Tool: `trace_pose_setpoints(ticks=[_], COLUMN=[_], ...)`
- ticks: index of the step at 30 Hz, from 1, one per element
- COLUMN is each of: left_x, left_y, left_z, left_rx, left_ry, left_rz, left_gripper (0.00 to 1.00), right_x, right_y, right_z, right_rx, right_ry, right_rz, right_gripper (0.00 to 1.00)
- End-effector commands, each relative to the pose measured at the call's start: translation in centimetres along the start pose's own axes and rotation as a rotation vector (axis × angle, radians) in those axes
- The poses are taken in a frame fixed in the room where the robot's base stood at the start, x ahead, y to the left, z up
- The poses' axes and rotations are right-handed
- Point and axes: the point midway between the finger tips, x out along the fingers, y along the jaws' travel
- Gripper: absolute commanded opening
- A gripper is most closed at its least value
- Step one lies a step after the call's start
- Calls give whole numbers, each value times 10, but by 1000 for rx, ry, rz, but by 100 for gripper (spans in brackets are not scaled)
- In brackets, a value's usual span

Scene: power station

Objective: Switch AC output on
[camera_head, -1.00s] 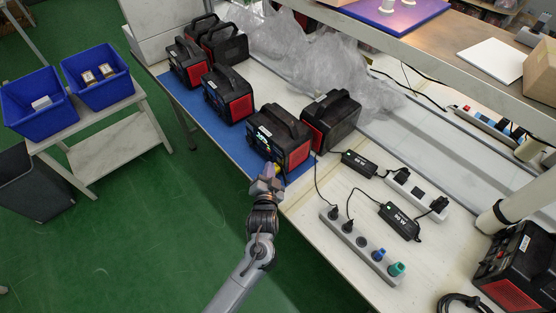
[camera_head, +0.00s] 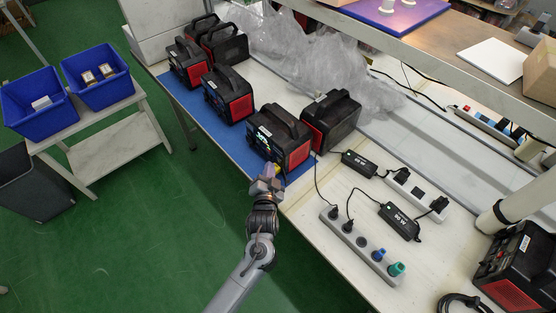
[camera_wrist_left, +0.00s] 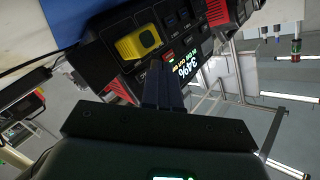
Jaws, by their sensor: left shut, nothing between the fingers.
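A black power station with red sides (camera_head: 281,136) stands on the blue mat at the front edge of the bench. My left gripper (camera_head: 269,172) is at its front face, shut, with nothing held. In the left wrist view the power station's front panel (camera_wrist_left: 172,24) shows a lit display (camera_wrist_left: 186,66) reading 34% and a yellow plug (camera_wrist_left: 138,42) in a socket. The shut fingertips (camera_wrist_left: 159,66) are beside the display, below the plug. They hide part of the panel, and I cannot tell whether they touch it. The right gripper is not in view.
More power stations (camera_head: 228,93) stand along the blue mat (camera_head: 187,97). A power strip (camera_head: 361,246) and adapters (camera_head: 399,221) with cables lie to the right. Blue bins (camera_head: 38,102) stand on a side table at left. Open green floor lies in front of the bench.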

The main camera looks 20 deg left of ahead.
Motion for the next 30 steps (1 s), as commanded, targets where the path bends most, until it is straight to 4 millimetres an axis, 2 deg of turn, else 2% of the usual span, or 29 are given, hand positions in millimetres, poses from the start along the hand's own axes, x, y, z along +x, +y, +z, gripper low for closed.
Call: trace_pose_setpoints(ticks=[30], left_x=[6], left_y=[5], left_z=[-5], left_rx=[0], left_ry=[0], left_rz=[0], left_gripper=[0], right_x=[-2], right_y=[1], right_z=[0], right_rx=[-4], right_ry=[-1], right_rz=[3], right_gripper=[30])
